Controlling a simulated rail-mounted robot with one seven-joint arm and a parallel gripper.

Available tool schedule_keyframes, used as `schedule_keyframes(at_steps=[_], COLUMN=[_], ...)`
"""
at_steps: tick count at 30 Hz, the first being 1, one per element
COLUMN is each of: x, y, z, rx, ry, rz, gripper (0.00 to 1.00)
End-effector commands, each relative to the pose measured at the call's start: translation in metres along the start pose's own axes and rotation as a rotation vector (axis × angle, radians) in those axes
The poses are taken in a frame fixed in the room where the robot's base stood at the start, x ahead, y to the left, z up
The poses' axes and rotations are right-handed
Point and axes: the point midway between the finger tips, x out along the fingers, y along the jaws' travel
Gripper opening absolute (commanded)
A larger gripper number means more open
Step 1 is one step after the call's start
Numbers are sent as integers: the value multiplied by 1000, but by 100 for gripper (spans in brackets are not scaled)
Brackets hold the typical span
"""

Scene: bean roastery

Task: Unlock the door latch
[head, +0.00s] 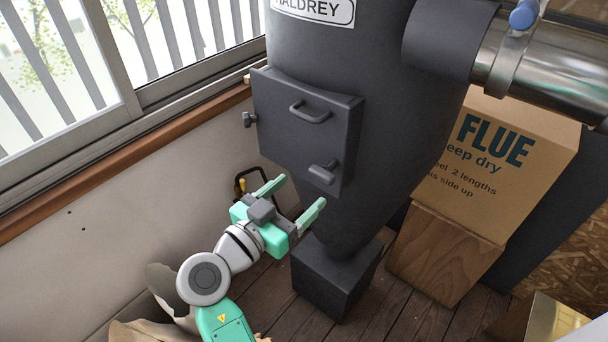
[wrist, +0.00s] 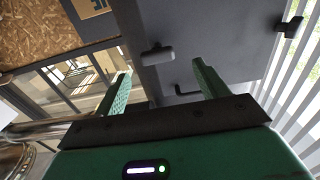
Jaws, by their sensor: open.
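The door (head: 285,140) is a dark grey square panel on the front of a dark grey tapered vessel, and it looks shut. Its latch (head: 323,173) is a short grey bar near the panel's lower right corner, lying roughly across with a slight tilt. A bow handle (head: 310,115) sits higher on the door. My gripper (head: 297,194) is open and empty, just below and in front of the latch, apart from it. In the wrist view the latch (wrist: 158,53) shows beyond the gap between the fingertips (wrist: 160,74). The handle there is partly hidden by the right finger.
A small knob (head: 249,119) sticks out at the door's left edge. A window (head: 150,60) and wooden sill line the left wall. A cardboard box (head: 500,150) on a wooden block (head: 440,255) stands to the right. Torn sacking (head: 150,325) lies near my arm.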

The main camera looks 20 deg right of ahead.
Motion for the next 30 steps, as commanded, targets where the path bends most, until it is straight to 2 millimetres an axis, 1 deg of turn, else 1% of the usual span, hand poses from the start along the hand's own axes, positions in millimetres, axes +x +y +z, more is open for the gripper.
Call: schedule_keyframes(at_steps=[2,4,9,13,15,18,24,25,27,29,30], x=[4,14,47,67,73,78,78,78,78,78,78], y=[0,0,0,0,0,0,0,0,0,0,0], z=[-2,-2,-3,-3,-2,-2,-2,-2,-2,-2,-2], rx=[0,0,0,0,1,1,1,1,1,1,1], ry=[-1,-1,-1,-1,-1,-2,-2,-2,-2,-2,-2], rz=[0,1,1,0,-2,-3,-3,-3,-4,-4,-4], gripper=[73,73,73,73,73,73,73,71,57,45,37])
